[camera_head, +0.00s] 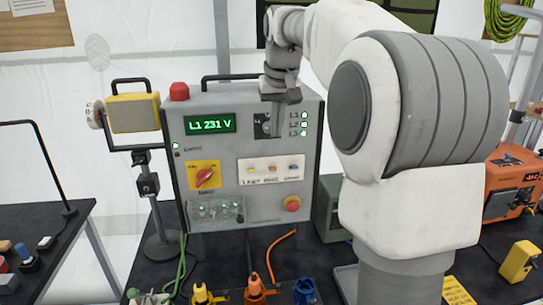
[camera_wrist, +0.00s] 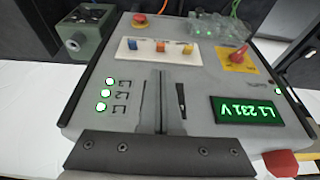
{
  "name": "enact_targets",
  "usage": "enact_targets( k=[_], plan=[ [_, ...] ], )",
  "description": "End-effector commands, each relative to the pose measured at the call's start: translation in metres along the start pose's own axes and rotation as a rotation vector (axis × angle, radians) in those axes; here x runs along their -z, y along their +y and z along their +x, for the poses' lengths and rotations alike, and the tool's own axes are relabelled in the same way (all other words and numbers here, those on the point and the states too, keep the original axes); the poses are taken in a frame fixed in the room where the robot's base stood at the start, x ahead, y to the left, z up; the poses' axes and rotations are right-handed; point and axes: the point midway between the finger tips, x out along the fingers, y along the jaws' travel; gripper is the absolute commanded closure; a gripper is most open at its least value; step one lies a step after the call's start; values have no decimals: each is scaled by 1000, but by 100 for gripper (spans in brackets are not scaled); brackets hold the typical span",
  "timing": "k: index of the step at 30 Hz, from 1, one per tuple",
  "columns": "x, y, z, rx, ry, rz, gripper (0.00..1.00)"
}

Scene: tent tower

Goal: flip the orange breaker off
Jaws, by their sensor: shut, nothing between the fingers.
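The orange breaker (camera_head: 272,168) is the middle of three small toggles on a white labelled strip (camera_head: 271,178) on the grey control panel's face. It also shows in the wrist view (camera_wrist: 160,46), between the blue (camera_wrist: 133,44) and yellow (camera_wrist: 187,48) breakers. Its lever is too small to tell its position. My gripper (camera_head: 274,122) is in front of the upper panel, above the strip and apart from the orange breaker. In the wrist view its fingers (camera_wrist: 162,76) are together and empty, pointing toward the strip.
A green display (camera_head: 210,124) reads L1 231 V; three green lamps (camera_head: 304,122) are lit. A red rotary switch (camera_head: 204,176) on yellow, a red stop button (camera_head: 292,204) and a clear cover (camera_head: 216,211) surround the strip. A yellow device (camera_head: 134,112) stands left.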

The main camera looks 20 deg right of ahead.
Motion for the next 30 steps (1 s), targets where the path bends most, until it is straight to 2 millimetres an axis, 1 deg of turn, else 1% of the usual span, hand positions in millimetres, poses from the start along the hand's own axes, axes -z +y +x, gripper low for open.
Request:
enact_targets(
  k=[4,7,15,18,21,25,30],
  plan=[
    [0,0,4,0,-1,0,100],
    [-1,0,14,0,-4,0,100],
    [-1,0,63,0,-3,0,100],
    [-1,0,79,0,-4,0,100],
    [-1,0,90,0,-2,0,100],
    [0,0,98,0,-1,0,100],
    [0,0,100,0,0,0,100]
  ],
)
